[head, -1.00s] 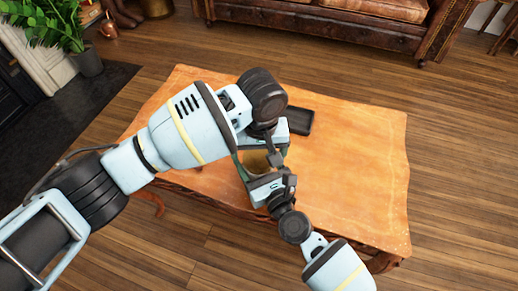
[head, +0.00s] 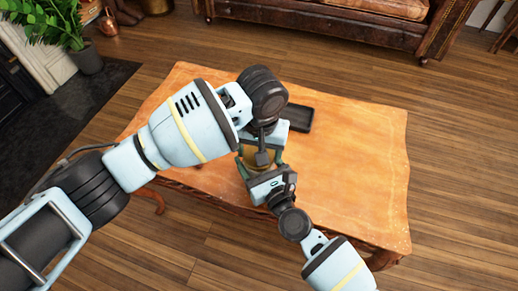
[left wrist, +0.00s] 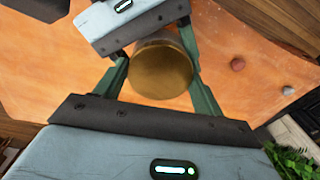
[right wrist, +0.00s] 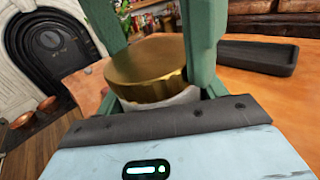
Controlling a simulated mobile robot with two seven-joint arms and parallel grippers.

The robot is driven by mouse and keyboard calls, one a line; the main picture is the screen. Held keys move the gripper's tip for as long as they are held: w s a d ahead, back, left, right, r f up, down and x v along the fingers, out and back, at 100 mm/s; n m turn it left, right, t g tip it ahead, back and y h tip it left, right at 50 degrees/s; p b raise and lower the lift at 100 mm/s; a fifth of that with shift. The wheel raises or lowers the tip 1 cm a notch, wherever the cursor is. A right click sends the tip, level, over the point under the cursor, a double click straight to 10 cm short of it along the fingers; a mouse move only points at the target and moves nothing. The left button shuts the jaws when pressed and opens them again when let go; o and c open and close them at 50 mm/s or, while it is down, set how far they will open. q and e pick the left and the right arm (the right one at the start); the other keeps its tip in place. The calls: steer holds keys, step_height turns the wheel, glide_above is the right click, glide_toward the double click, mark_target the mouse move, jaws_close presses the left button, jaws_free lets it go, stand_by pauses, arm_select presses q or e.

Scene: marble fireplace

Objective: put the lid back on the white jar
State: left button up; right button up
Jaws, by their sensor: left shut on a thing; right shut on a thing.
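The round gold lid (right wrist: 148,72) sits level directly over the white jar (right wrist: 165,102) in the right wrist view, with no clear gap between them. Most of the jar is hidden by the lid and the grippers. My left gripper (left wrist: 160,55) comes down from above, its green fingers shut on the lid's sides. The lid's flat top fills the space between them in the left wrist view (left wrist: 160,70). My right gripper (head: 263,172) comes in from the front, low, shut on the jar. In the head view the lid (head: 258,161) shows only partly between the two grippers.
The orange-brown wooden table (head: 350,160) is clear on its right side. A black tray (head: 299,117) lies behind the grippers. A leather sofa (head: 320,25) stands beyond the table; a potted plant (head: 88,60) and fireplace are at the left.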

arm_select(q)
steer(key=o, duration=1.1)
arm_select(e)
steer(key=shift+r, duration=0.1)
arm_select(q)
steer(key=shift+s+r, duration=0.15)
steer(key=shift+r, duration=2.15)
steer(key=shift+o, duration=0.9)
step_height(320, 180, up, 12)
steer(key=shift+s+d, duration=0.2)
steer(key=shift+s, duration=0.05)
